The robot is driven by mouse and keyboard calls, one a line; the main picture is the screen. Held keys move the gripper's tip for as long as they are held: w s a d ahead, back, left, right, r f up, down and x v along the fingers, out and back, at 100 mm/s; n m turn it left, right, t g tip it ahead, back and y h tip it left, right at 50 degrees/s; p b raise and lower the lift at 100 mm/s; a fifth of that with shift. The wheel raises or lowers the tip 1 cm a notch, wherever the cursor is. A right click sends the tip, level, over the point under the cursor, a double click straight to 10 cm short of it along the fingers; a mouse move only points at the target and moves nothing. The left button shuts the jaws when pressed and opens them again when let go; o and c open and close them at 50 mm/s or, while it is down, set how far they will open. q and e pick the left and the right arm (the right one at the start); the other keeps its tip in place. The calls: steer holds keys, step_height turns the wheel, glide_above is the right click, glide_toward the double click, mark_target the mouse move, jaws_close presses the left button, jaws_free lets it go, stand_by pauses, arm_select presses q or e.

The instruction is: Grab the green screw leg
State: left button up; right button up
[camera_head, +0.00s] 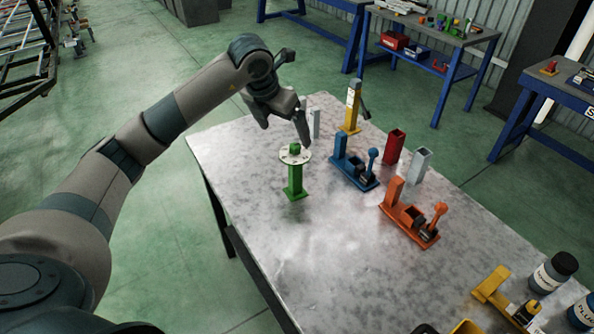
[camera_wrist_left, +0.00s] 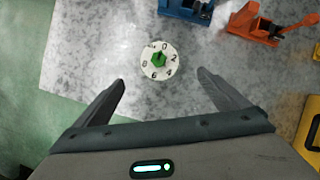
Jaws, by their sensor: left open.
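The green screw leg (camera_head: 295,180) stands upright on the metal table near its left edge, with a white numbered disc (camera_head: 295,154) around its top and a green knob above. In the left wrist view the disc (camera_wrist_left: 172,66) and the green knob (camera_wrist_left: 159,60) show from above, a little ahead of the fingertips and between their lines. My left gripper (camera_head: 286,122) is above and just behind the leg in the head view; its fingers are apart and empty in the left wrist view (camera_wrist_left: 161,82). My right gripper is not in view.
On the metal table (camera_head: 300,255), a blue clamp (camera_head: 352,172) and an orange clamp (camera_head: 408,217) stand right of the leg. A yellow post (camera_head: 352,108), red tube (camera_head: 395,146) and grey tube (camera_head: 421,163) stand behind. Bottles (camera_head: 553,272) are at the lower right. The table's front middle is clear.

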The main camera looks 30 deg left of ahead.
mark_target(292, 149)
arm_select(q)
steer(key=b+x, duration=0.5)
steer(key=x, duration=0.6)
steer(key=shift+w+f, duration=0.15)
steer(key=shift+f, duration=0.2)
steer(key=shift+w+f, duration=0.15)
steer(key=shift+f, duration=0.1)
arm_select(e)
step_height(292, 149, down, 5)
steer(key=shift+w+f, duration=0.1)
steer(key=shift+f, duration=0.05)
arm_select(q)
steer(key=b+x, duration=0.2)
steer(key=x, duration=0.2)
steer(key=shift+w+f, duration=0.15)
steer(key=shift+f, duration=0.1)
steer(key=shift+w+f+b, duration=0.2)
steer(key=shift+f+b, duration=0.1)
steer(key=shift+b, duration=0.05)
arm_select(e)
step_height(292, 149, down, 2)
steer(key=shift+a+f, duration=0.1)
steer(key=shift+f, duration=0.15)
